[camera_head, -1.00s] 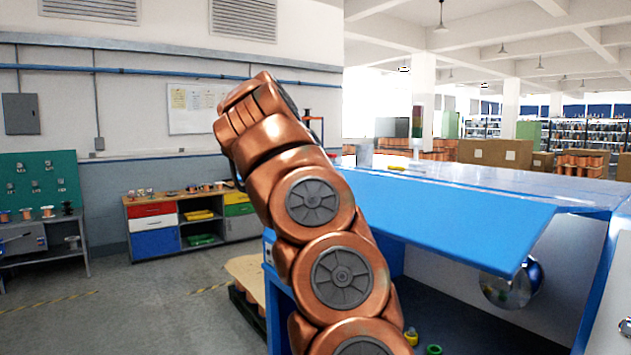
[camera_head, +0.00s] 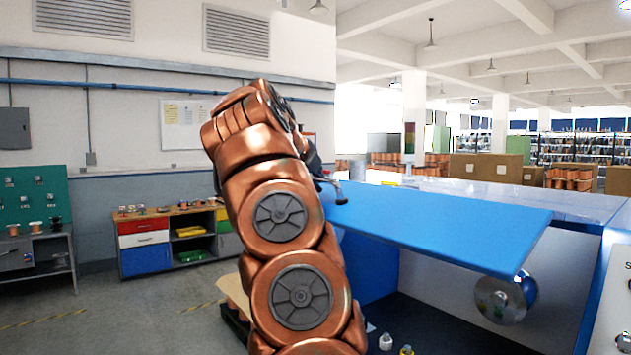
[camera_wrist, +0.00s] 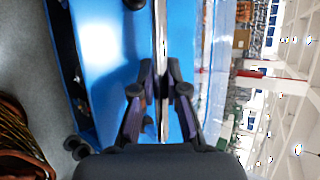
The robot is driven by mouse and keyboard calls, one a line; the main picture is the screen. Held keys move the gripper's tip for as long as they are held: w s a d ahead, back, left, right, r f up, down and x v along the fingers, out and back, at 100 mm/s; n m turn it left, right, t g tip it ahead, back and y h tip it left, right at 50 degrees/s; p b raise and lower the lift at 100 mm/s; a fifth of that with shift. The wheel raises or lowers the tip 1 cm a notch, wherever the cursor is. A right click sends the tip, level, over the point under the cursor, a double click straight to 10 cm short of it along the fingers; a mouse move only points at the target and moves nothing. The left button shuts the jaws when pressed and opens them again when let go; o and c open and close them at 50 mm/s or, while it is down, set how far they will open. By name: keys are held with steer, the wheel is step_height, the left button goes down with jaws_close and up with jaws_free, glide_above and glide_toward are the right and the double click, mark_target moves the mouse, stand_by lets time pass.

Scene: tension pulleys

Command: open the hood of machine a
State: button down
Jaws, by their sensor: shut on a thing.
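Machine a is the blue and white machine (camera_head: 585,250) at the right of the head view. Its hood is a flat blue panel (camera_head: 440,222), standing raised over the open interior with a gap below its front edge. The hood also fills much of the wrist view (camera_wrist: 105,50). My gripper (camera_head: 335,187) is at the hood's left end, partly hidden behind my arm in the head view. In the wrist view its two fingers (camera_wrist: 160,80) are shut on the hood's thin edge, one on each side.
A shiny round pulley (camera_head: 503,298) shows under the hood. Small bobbins (camera_head: 386,342) lie inside the machine. A low cabinet with coloured drawers (camera_head: 160,240) and a bench with a green board (camera_head: 35,215) stand at the left. The floor between (camera_head: 120,310) is clear.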

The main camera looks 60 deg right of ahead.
steer(key=c, duration=1.2)
jaws_free()
steer(key=shift+a, duration=0.15)
steer(key=shift+v, duration=5.75)
steer(key=shift+a+r, duration=0.1)
steer(key=shift+r, duration=0.05)
